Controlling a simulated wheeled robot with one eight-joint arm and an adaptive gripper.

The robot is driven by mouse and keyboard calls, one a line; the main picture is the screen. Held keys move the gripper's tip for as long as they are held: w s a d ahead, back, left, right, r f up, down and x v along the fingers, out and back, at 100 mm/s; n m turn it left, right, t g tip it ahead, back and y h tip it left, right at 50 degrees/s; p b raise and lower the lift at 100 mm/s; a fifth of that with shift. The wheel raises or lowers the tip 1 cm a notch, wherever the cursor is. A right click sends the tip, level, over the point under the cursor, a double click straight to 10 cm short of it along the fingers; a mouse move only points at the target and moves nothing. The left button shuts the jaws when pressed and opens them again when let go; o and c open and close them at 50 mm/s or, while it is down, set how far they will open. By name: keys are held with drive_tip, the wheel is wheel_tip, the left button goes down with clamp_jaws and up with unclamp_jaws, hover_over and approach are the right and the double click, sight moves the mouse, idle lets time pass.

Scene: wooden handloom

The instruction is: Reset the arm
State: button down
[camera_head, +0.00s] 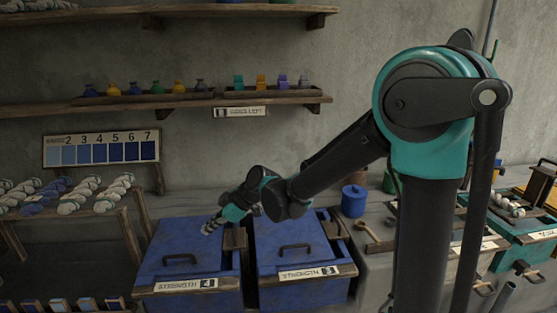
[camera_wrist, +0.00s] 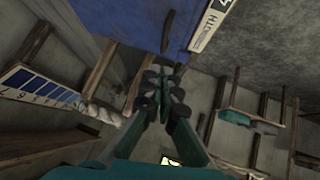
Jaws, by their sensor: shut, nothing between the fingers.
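My arm reaches across the head view from the right. My gripper (camera_head: 212,226) is at its far end, in front of or above the left blue vat (camera_head: 178,250); I cannot tell whether it touches the lid. In the wrist view my gripper (camera_wrist: 162,78) points away with its dark fingers together and nothing between them. The left vat has a handle and a label reading STRENGTH. The right blue vat (camera_head: 290,240) stands beside it, lid on, with a similar label. Part of it is hidden behind my arm.
A shelf with small coloured bottles (camera_head: 178,87) hangs on the wall. A numbered blue shade card (camera_head: 101,149) and a rack of yarn skeins (camera_head: 75,196) are at left. A blue pot (camera_head: 354,201) and a wooden scoop (camera_head: 369,230) stand on the bench. A teal crate (camera_head: 515,250) is at right.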

drive_tip(key=w+d+f+m+t+h, duration=0.1)
drive_tip(key=d+m, duration=0.2)
drive_tip(key=d, duration=0.6)
drive_tip(key=w+d+f+m+t+h, duration=0.1)
drive_tip(key=d+f+m, duration=0.15)
drive_tip(key=d, duration=0.55)
drive_tip(key=s+d+f+m+h, duration=0.2)
drive_tip(key=d+m, duration=0.3)
drive_tip(key=d, duration=0.4)
drive_tip(key=s+d+f+m+t+h, duration=0.1)
drive_tip(key=s+d+m, duration=0.3)
drive_tip(key=d, duration=0.6)
drive_tip(key=s+d+f+m+h, duration=0.3)
drive_tip(key=d+m, duration=0.3)
drive_tip(key=d, duration=0.4)
drive_tip(key=shift+s+d+f+t+h, duration=0.15)
drive_tip(key=shift+s+t+h, duration=0.25)
drive_tip(key=shift+s+h, duration=0.1)
